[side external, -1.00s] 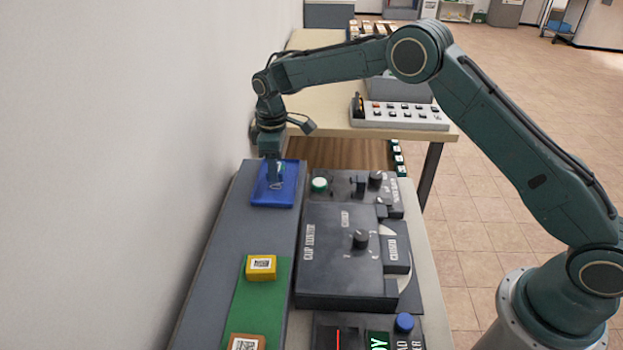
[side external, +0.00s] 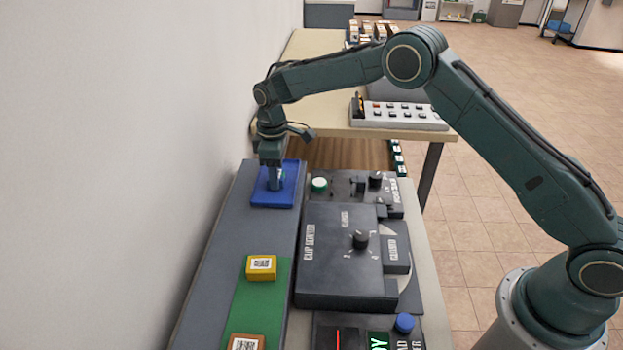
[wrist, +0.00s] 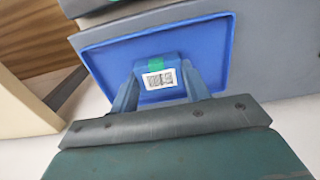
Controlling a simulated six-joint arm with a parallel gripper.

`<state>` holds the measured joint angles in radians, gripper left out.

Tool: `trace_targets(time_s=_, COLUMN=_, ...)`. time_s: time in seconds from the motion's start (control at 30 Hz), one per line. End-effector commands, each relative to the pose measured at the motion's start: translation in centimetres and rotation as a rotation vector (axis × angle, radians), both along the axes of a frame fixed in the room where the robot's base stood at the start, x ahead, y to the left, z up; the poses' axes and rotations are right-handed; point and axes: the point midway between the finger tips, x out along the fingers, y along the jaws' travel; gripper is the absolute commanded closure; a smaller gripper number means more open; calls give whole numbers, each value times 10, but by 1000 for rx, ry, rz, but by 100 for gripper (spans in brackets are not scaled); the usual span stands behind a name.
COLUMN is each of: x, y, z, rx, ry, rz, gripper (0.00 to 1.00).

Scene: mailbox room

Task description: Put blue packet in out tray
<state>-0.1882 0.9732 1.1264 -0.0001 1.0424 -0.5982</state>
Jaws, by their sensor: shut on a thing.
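The blue packet (wrist: 161,69), with a white barcode label and a green patch, sits between the fingers of my gripper (wrist: 160,86) in the wrist view. My gripper is shut on it. The blue out tray (wrist: 104,56) lies behind the packet, with its raised rim around it. In the side view my gripper (side external: 275,186) points down over the tray (side external: 262,201) at the far end of the grey strip. The packet is mostly hidden by the fingers there. I cannot tell whether it touches the tray floor.
A yellow packet (side external: 261,268) and an orange-brown packet (side external: 245,343) lie on a green mat (side external: 252,303) nearer the camera. A dark control console (side external: 340,258) stands right of the tray. The wall (side external: 110,170) is close on the left.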

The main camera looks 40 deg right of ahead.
Motion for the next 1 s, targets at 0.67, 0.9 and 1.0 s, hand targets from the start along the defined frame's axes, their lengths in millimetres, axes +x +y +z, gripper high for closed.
trace_targets(time_s=0.67, x=0, y=0, z=0, rx=0, ry=0, rz=0, gripper=17)
trace_targets(time_s=0.9, x=0, y=0, z=0, rx=0, ry=0, rz=0, gripper=17)
trace_targets(time_s=1.0, x=0, y=0, z=1, rx=0, ry=0, rz=0, gripper=17)
